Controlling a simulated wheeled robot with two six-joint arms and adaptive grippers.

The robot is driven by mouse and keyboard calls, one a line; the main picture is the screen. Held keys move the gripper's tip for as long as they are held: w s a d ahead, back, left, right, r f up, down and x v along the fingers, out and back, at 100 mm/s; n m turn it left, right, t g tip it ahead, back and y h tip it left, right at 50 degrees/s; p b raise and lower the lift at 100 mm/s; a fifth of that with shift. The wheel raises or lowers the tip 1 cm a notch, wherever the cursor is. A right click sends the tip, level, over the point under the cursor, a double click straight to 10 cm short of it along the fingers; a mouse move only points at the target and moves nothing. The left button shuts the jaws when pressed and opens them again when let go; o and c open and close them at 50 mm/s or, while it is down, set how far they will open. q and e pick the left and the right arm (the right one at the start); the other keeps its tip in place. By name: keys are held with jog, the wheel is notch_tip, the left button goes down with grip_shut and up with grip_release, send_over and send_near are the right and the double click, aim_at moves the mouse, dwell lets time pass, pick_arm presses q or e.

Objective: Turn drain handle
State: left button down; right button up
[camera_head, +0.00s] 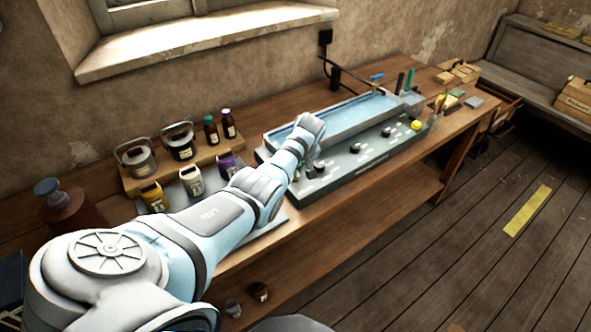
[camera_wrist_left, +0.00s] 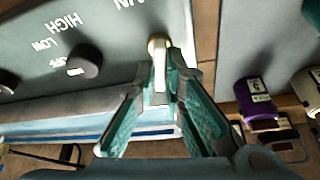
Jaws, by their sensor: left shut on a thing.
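The machine with the water basin (camera_head: 345,165) sits on the workbench, with a dark panel of knobs along its front. In the left wrist view, the drain handle (camera_wrist_left: 158,48) is a small pale lever with a brass-coloured end, standing out from the panel. My left gripper (camera_wrist_left: 168,82) has its teal fingers shut on the handle, one on each side. In the head view, my left gripper (camera_head: 311,166) is at the left end of the panel, and my arm hides most of the handle there. The right gripper is not in view.
A black knob (camera_wrist_left: 85,61) marked OFF, LOW and HIGH is beside the handle. A purple container (camera_wrist_left: 254,98) and yellow container (camera_head: 153,196) stand near my arm. Dark bottles (camera_head: 211,130) and lidded jars (camera_head: 180,143) are behind.

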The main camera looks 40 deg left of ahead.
pick_arm(q)
jog(key=shift+w+n+g+y+b, duration=0.15)
jog(key=shift+n+g+y+b, duration=0.2)
jog(key=shift+n+b, duration=0.95)
jog(key=shift+r, duration=0.1)
jog(key=c, duration=1.7)
grip_release()
jog(key=v, duration=1.2)
jog(key=shift+w, duration=0.1)
jog(key=shift+a, duration=0.15)
